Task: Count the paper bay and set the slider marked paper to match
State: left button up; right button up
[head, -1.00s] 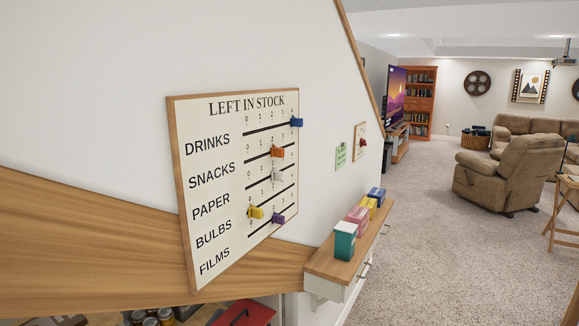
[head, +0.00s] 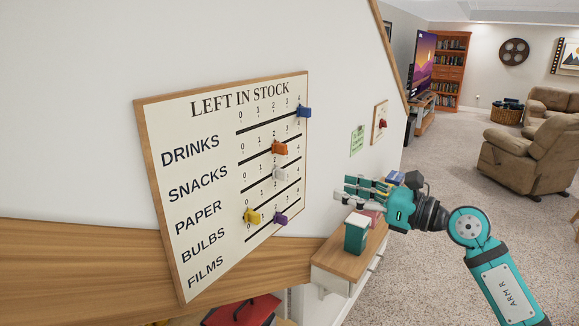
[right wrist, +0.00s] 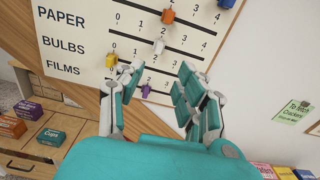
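The board marked LEFT IN STOCK (head: 222,185) hangs on the white wall, with rows DRINKS, SNACKS, PAPER, BULBS and FILMS. The white slider (head: 280,173) is on the paper row, near 2; it also shows in the right wrist view (right wrist: 159,46). The blue slider (head: 304,112) is at 4, the orange (head: 279,148) near 2, the yellow (head: 252,216) near 0 and the purple (head: 281,220) near 2. My right gripper (head: 346,192) is open and empty, right of the board and apart from the sliders. My left gripper is out of view. I cannot identify the paper bay.
A narrow wooden ledge (head: 335,262) right of the board bears a teal box (head: 356,234) and others partly behind my gripper. Low at left in the right wrist view are boxes, including a teal cups box (right wrist: 50,136). Open carpet (head: 430,170) lies to the right.

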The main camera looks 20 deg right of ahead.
jog(key=p, duration=0.2)
send_near(286, 172)
jog(key=p+x, duration=0.3)
jog(key=x, duration=0.6)
jog(key=shift+w, duration=0.1)
jog(key=shift+w+a, duration=0.2)
jog(key=shift+w, duration=0.1)
jog(key=shift+f, duration=0.1)
grip_shut()
